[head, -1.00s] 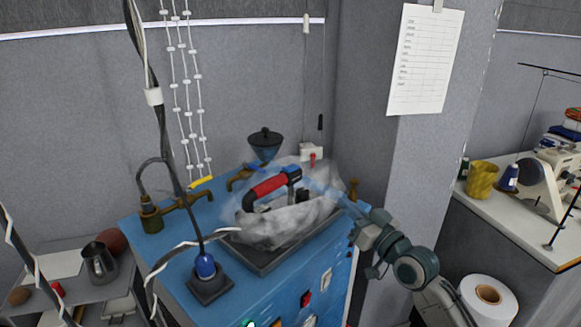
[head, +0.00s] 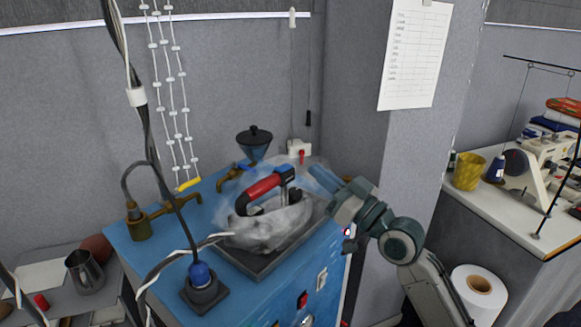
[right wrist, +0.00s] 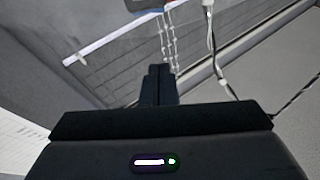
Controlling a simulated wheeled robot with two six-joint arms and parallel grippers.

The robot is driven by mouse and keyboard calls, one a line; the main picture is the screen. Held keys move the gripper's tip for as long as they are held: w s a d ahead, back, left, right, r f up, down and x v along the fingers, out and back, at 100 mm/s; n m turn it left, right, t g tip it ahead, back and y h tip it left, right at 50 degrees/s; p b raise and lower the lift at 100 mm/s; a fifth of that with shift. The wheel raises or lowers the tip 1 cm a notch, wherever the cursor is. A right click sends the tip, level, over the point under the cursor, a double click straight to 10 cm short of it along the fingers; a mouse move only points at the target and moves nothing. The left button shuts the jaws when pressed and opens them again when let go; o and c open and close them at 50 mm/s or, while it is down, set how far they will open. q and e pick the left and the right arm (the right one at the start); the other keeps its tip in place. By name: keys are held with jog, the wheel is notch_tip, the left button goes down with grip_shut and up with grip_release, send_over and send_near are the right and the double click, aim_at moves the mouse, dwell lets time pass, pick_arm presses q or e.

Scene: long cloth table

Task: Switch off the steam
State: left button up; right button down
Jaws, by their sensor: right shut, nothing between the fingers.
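The iron with a red and black handle (head: 262,187) stands on a dark tray (head: 258,270) on top of the blue steam station (head: 150,275). The station's front has a red switch (head: 303,300) and a pale switch (head: 322,278). My right gripper (head: 320,175) is shut and empty, above the station's top right of the iron handle. Its closed fingers show in the right wrist view (right wrist: 158,85). My left gripper is out of view.
A small white wall box with a red lever (head: 301,152) is behind the station. A dark funnel (head: 254,142), brass taps (head: 170,208) and a blue-collared cable plug (head: 201,280) stand on the station. A sewing table (head: 530,232) and white roll (head: 480,290) are right.

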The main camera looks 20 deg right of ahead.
notch_tip(320, 180, up, 3)
jog(key=p, duration=0.3)
send_over(284, 167)
jog(key=s+d, duration=0.1)
jog(key=s, duration=0.1)
jog(key=f, duration=0.4)
jog(key=shift+s+a+f+p, duration=0.1)
jog(key=shift+s+a+p, duration=0.1)
jog(key=shift+p, duration=0.1)
